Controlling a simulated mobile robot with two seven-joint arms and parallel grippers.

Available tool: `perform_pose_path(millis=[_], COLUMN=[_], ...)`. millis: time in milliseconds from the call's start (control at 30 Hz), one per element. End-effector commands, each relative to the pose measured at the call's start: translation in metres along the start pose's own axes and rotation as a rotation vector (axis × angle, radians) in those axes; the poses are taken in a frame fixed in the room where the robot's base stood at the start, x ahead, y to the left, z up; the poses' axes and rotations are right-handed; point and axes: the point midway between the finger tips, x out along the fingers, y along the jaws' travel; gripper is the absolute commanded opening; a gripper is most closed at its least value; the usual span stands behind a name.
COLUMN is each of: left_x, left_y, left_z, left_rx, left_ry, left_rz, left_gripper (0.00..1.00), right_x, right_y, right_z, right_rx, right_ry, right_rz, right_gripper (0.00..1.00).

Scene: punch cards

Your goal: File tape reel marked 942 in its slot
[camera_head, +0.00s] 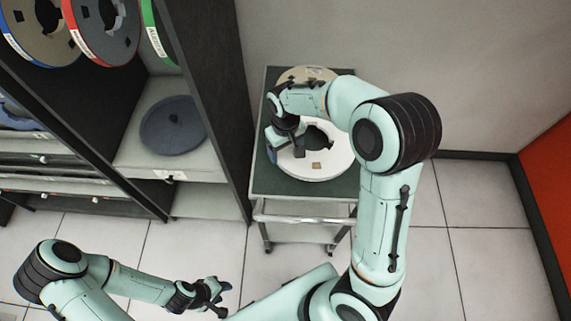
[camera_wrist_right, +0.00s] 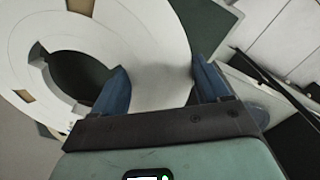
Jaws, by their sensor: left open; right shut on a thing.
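A white tape reel (camera_head: 322,166) with a dark round hub opening lies over the green-topped cart. Its marking cannot be read. My right gripper (camera_head: 285,140) is at the reel's left part and shut on it. In the right wrist view the white reel (camera_wrist_right: 150,50) fills the space between the two blue fingers of the right gripper (camera_wrist_right: 162,88). I cannot tell whether the reel touches the cart top. My left gripper (camera_head: 218,293) is open and empty, low over the floor at the lower left.
The cart (camera_head: 258,182) stands right of a dark shelf unit (camera_head: 205,80). A beige reel (camera_head: 308,74) lies at the cart's back, partly hidden by my right arm. Upper slots hold a blue-rimmed reel (camera_head: 40,45) and a red-rimmed reel (camera_head: 105,35). A dark disc (camera_head: 173,125) lies on a lower shelf.

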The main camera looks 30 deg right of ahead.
Motion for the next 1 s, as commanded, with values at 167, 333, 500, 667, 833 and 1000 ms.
perform_pose_path(millis=[167,333,500,667,833,1000], left_x=[-0.013,-0.020,-0.026,-0.027,-0.026,-0.026], left_y=[0.008,0.014,0.018,0.019,0.018,0.018], left_z=[-0.011,-0.019,-0.025,-0.026,-0.026,-0.025], left_rx=[0.005,0.008,0.011,0.012,0.011,0.011], left_ry=[0.014,0.024,0.032,0.033,0.032,0.032], left_rz=[0.005,0.008,0.011,0.011,0.011,0.011], left_gripper=[0.43,0.43,0.43,0.43,0.43,0.43], right_x=[-0.021,-0.036,-0.051,-0.064,-0.078,-0.094], right_y=[0.000,0.000,0.000,0.000,0.000,0.000], right_z=[-0.003,-0.003,-0.003,-0.002,-0.001,-0.002], right_rx=[0.000,-0.001,-0.001,-0.002,-0.001,0.000], right_ry=[0.008,0.007,0.008,0.007,0.005,0.006], right_rz=[0.000,0.000,0.001,0.000,0.000,0.000], right_gripper=[0.21,0.21,0.21,0.21,0.21,0.21])
